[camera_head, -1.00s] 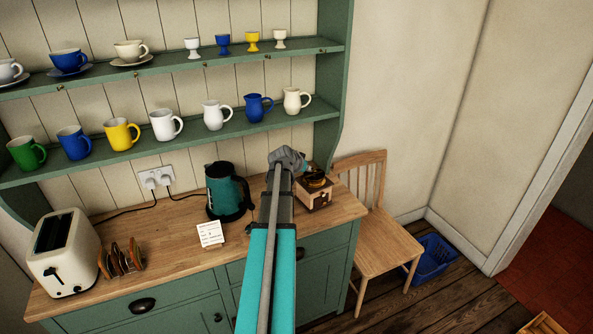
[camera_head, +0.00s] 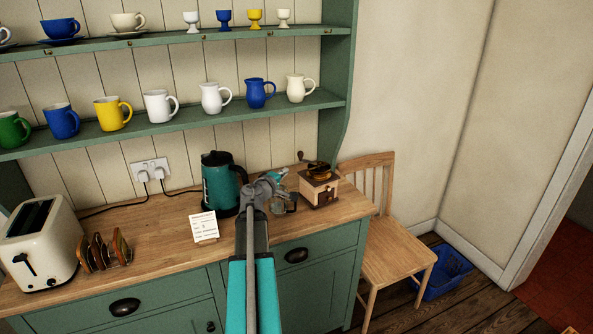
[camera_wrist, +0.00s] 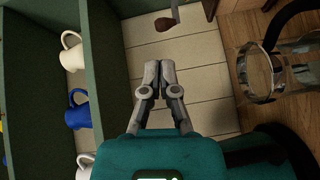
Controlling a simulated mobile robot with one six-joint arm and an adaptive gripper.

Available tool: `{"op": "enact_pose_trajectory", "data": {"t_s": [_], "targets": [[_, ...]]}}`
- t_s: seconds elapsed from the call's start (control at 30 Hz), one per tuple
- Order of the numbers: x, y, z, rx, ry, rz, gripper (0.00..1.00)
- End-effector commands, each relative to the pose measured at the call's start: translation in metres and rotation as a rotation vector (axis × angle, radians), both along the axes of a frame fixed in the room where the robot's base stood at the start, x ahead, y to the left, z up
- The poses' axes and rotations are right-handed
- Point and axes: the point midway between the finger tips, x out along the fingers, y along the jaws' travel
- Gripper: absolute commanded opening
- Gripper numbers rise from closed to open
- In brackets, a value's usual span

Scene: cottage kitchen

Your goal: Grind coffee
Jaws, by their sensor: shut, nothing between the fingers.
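The wooden coffee grinder (camera_head: 319,190) with its brass top stands upright near the right end of the worktop. Its crank (camera_head: 308,160) reaches up and left. In the wrist view the crank's brown knob (camera_wrist: 166,23) shows at the top, ahead of the fingertips and apart from them. My gripper (camera_head: 280,176) is left of the grinder, above the worktop, shut and empty; its closed fingers also show in the wrist view (camera_wrist: 159,69). Whether the grinder holds beans cannot be seen.
A clear glass vessel with a metal rim (camera_wrist: 260,75) stands close beside my gripper. A teal kettle (camera_head: 221,184) is left of it, with a card (camera_head: 204,227) in front. A toaster (camera_head: 40,245) stands far left. Shelves of mugs and jugs (camera_head: 262,93) hang above. A chair (camera_head: 394,255) is right.

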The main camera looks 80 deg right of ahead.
Motion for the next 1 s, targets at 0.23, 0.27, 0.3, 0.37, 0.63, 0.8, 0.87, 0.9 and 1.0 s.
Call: {"op": "enact_pose_trajectory", "data": {"t_s": [0.23,0.27,0.3,0.37,0.63,0.8,0.87,0.9,1.0], "targets": [[0.015,0.008,-0.009,-0.025,0.156,0.047,0.00],[0.016,0.008,-0.009,-0.026,0.162,0.048,0.00],[0.016,0.008,-0.009,-0.026,0.167,0.050,0.00],[0.016,0.008,-0.008,-0.027,0.168,0.050,0.00],[0.016,0.008,-0.008,-0.026,0.165,0.049,0.00],[0.015,0.003,-0.008,-0.027,0.164,0.048,0.00],[0.015,-0.001,-0.008,-0.027,0.164,0.048,0.00],[0.014,-0.004,-0.008,-0.027,0.164,0.048,0.00],[0.013,-0.013,-0.008,-0.026,0.164,0.049,0.00]]}}
